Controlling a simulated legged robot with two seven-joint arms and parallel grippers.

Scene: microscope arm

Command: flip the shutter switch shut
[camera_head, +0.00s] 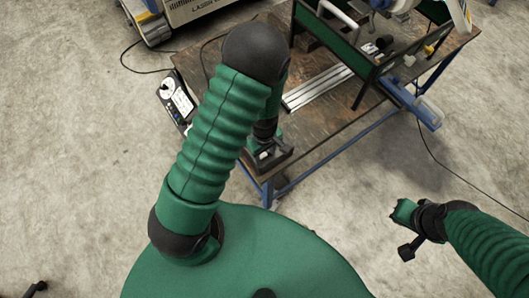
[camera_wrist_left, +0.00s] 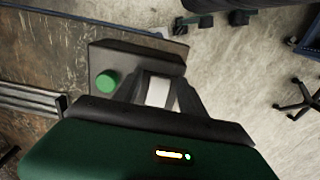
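A dark box with a round green button (camera_wrist_left: 107,82) sits at the table corner in the left wrist view. My left gripper (camera_wrist_left: 160,92) is over this box, with its two dark fingers on either side of a small white piece (camera_wrist_left: 158,92). I cannot tell whether the fingers touch the piece, or whether it is the shutter switch. In the head view my left gripper (camera_head: 268,152) is at the table's near corner, partly hidden by my arm. My right gripper (camera_head: 404,212) hangs over bare floor, right of the table; its fingers are too small to read.
The wooden table (camera_head: 335,113) has a blue frame and holds metal rails (camera_head: 318,87) and a green-walled rig (camera_head: 385,65). A white-faced panel (camera_head: 178,98) is at its left edge. A laser machine (camera_head: 190,8) stands behind.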

